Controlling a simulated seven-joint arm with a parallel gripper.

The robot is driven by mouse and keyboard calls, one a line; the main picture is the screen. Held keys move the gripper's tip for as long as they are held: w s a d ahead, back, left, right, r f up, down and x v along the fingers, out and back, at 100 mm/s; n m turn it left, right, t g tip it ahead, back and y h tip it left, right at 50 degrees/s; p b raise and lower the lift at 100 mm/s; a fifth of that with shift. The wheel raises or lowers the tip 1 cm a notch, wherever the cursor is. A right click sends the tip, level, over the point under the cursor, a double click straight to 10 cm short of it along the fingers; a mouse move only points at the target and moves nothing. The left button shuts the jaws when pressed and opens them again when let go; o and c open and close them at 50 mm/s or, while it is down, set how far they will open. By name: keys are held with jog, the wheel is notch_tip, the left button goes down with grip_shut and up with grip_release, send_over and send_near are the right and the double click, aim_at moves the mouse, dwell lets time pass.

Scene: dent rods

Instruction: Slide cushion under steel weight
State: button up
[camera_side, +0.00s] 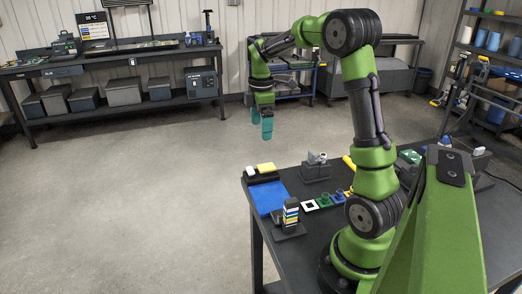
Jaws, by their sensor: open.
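My gripper (261,127) has teal fingers, points down and is open and empty. It hangs in the air beyond the table's far left corner, apart from everything on the table. A grey metallic piece (317,157), possibly the steel weight, rests on a dark block on the table. I cannot tell for sure which thing is the cushion. A flat blue pad (268,197) lies near the table's left edge. A yellow block (266,167) sits on a dark holder behind the pad, with a small white piece (250,171) beside it.
A striped stack (291,212) stands upright on a dark base in front of the blue pad. Small white, green and blue pieces (325,198) lie in a row to its right. My arm hides part of the dark table (309,244). Benches and shelves stand farther back.

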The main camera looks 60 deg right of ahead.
aim_at(261, 167)
notch_tip(261, 167, down, 16)
jog(key=shift+f, duration=0.25)
dwell(0.3)
jog(key=shift+c, duration=0.5)
jog(key=c, duration=1.3)
jog(key=shift+o, duration=0.2)
jog(key=shift+s+a, duration=1.55)
jog(key=shift+a, duration=0.05)
jog(key=o, duration=1.3)
jog(key=shift+o, duration=0.2)
notch_tip(261, 167, up, 17)
